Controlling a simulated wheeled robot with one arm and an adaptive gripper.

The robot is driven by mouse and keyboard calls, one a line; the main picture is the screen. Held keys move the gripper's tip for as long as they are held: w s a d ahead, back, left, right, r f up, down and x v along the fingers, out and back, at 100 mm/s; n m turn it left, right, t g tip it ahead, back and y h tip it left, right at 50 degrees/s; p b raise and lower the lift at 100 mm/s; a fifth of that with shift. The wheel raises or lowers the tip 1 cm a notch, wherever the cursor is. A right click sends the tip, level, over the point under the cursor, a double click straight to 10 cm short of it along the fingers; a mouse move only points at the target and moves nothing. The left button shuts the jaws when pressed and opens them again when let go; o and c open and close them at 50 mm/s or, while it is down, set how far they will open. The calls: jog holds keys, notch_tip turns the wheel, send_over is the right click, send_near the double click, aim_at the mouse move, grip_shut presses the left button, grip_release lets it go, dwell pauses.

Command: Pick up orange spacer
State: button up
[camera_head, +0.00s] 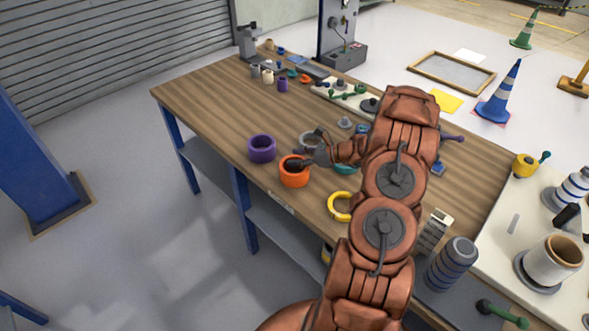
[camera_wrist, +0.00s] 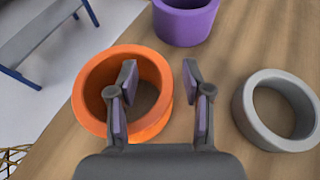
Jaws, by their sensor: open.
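The orange spacer (camera_head: 294,178) is a short, thick ring standing on the wooden table near its front left edge. In the wrist view the orange spacer (camera_wrist: 88,75) fills the left middle, with its round hole facing up. My gripper (camera_head: 297,163) is open at the spacer. In the wrist view my gripper (camera_wrist: 158,72) has one finger over the hole and the other outside the ring's right side, so the right wall lies between them. I cannot tell how far down the fingertips reach.
A purple ring (camera_head: 262,149) stands behind the spacer and a grey ring (camera_wrist: 277,110) stands to its right. A yellow ring (camera_head: 341,206) lies nearer the front edge. The wooden table (camera_head: 215,110) is bare to the left of the purple ring.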

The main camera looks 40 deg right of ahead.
grip_shut()
dwell(0.4)
jog(key=shift+r, duration=0.1)
dwell(0.3)
